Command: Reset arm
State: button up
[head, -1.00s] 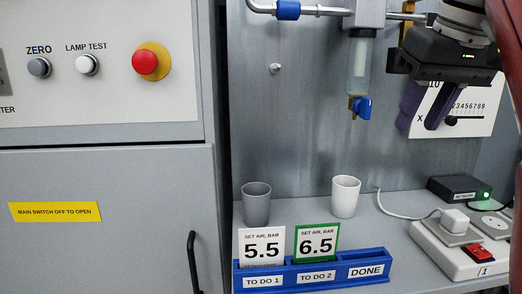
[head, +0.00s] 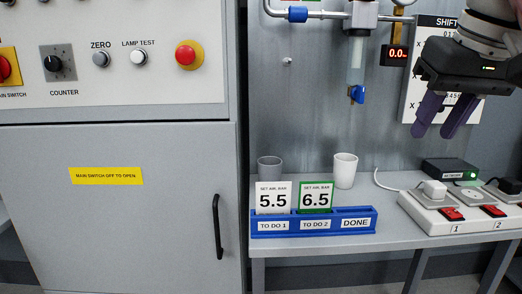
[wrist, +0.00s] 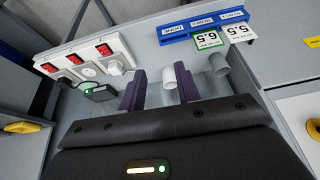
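My gripper (head: 438,116) is at the upper right in the head view, raised in front of the wall chart and above the bench. Its two purple fingers are apart and nothing is between them. The wrist view also shows my gripper (wrist: 158,90) open and empty, with the bench lying beyond the fingertips. My arm comes in from the upper right corner of the head view.
A blue card rack (head: 313,222) holds cards 5.5 (head: 273,199) and 6.5 (head: 316,198). A grey cup (head: 269,169) and white cup (head: 345,170) stand behind it. A power strip (head: 459,216) and network box (head: 449,169) are on the right. A grey cabinet (head: 120,232) fills the left.

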jog(key=s+a+f, duration=0.2)
jog(key=a+f, duration=0.1)
jog(key=f, duration=0.8)
jog(key=s+a+f, duration=0.2)
jog(key=s+f, duration=0.1)
jog(key=f, duration=0.9)
jog(key=s+a+f+t, duration=0.1)
jog(key=s+a+f, duration=0.1)
jog(key=f, duration=0.9)
jog(key=shift+s+a+f, duration=0.2)
jog(key=shift+s+a, duration=0.1)
jog(key=shift+a, duration=0.55)
